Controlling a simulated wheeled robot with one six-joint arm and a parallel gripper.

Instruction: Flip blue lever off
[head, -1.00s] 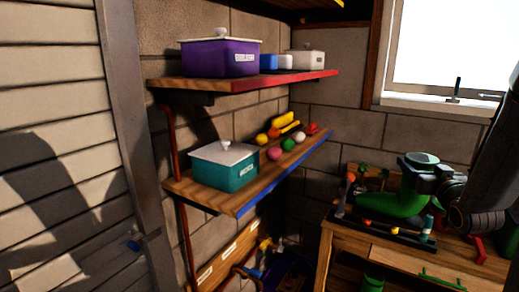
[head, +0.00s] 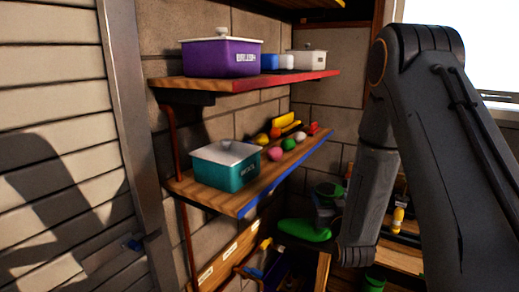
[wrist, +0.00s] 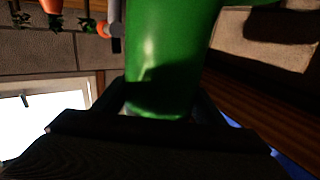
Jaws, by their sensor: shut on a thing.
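My gripper (wrist: 158,112) is shut on a green boot-like object (wrist: 165,55) in the wrist view. In the head view the green object (head: 305,230) is held in the air beside the lower shelf, partly hidden by my arm. Another blue piece (head: 257,272) shows low down below the shelves, under a yellow one (head: 266,243). I cannot tell which is the lever, or its position. My gripper is apart from both.
A purple box (head: 220,57) stands on the upper shelf (head: 235,85). A teal box (head: 225,168) and several coloured pieces (head: 275,154) are on the lower shelf (head: 240,205). A wooden bench (head: 402,258) is partly behind my arm. A red pipe (head: 172,135) runs down the wall.

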